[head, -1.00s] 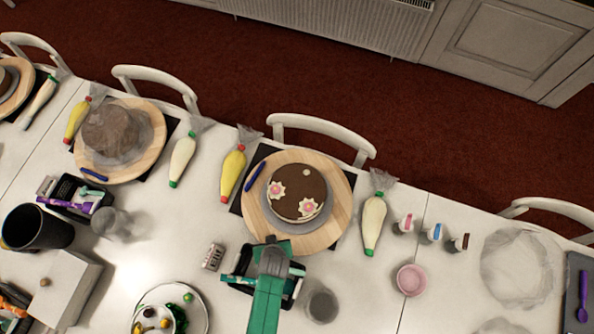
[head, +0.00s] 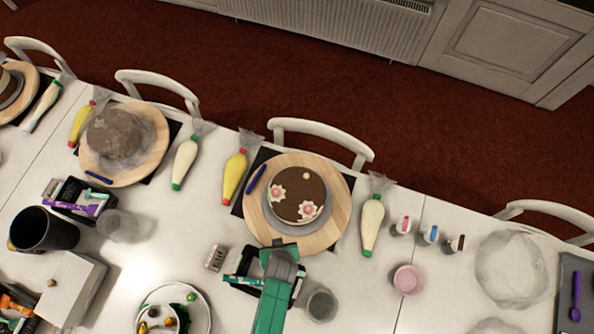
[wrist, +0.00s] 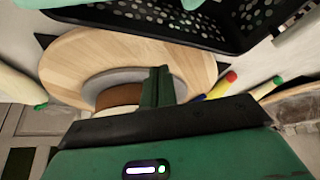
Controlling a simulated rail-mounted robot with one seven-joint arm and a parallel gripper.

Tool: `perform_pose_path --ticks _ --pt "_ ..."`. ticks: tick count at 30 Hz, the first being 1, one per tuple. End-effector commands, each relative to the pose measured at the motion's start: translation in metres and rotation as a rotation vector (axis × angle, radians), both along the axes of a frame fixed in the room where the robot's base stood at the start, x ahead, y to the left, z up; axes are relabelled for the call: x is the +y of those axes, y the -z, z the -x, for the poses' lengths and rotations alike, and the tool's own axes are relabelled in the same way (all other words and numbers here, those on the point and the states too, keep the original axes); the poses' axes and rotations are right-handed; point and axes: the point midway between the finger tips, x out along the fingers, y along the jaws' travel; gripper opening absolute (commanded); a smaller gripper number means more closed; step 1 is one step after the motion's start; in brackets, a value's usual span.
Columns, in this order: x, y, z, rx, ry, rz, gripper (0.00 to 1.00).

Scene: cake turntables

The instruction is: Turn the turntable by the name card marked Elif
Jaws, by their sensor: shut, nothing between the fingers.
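A small white name card (head: 216,258) lies on the table, front left of the middle turntable; its lettering is too small to read surely. The middle turntable (head: 327,233) is a round wooden disc bearing a brown cake (head: 299,187) with pink-and-white flowers on a grey board. My green gripper (head: 282,247) is at the turntable's front edge. In the wrist view, its shut, empty fingers (wrist: 158,86) appear in front of the wooden disc (wrist: 75,62) and the cake. I cannot tell whether they touch the disc.
A black basket (head: 240,283) sits under my arm, a grey cup (head: 321,305) to its right. Piping bags (head: 235,173) (head: 372,224) flank the turntable. A blue pen (head: 257,178) lies by its left rim. Another turntable (head: 150,165) with a covered cake stands left.

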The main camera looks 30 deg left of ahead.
Motion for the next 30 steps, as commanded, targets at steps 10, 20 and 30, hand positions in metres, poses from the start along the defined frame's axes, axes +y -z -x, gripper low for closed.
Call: perform_pose_path --ticks 10,20,30 --pt "0.033 0.002 0.013 0.001 -0.005 0.001 0.0" --pt "0.066 0.006 0.0 -0.003 -0.005 0.001 0.0" --pt "0.08 0.002 -0.009 0.001 0.0 0.001 0.0"
